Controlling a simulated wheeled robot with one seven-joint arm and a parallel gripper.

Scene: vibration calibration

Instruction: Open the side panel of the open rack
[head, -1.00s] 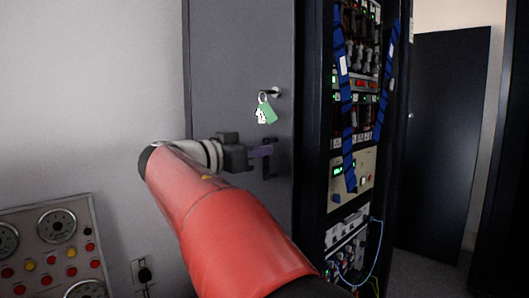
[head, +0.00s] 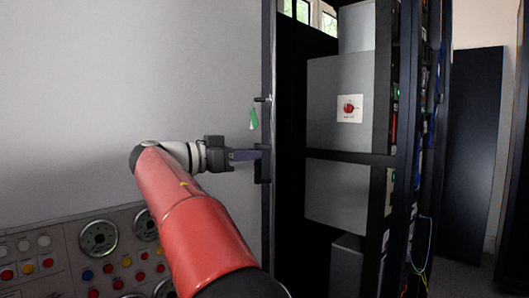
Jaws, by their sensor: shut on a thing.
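The side panel (head: 269,60) of the rack is now seen nearly edge-on in the head view, swung out from the rack. A key with a green tag (head: 253,119) hangs from its lock, above the handle. My gripper (head: 255,154) is shut on the dark handle (head: 265,166) on the panel's outer face. The fingertips partly hide the handle. The open rack (head: 396,154) stands right of the panel. Its side is open, and grey equipment boxes (head: 340,100) show inside, one with a white label bearing a red picture (head: 349,108).
A control panel with gauges and coloured buttons (head: 110,255) is at the lower left, near my arm. A dark door-like panel (head: 470,150) stands at the far right. Blue cables (head: 420,250) hang at the rack's front. A window shows at the top.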

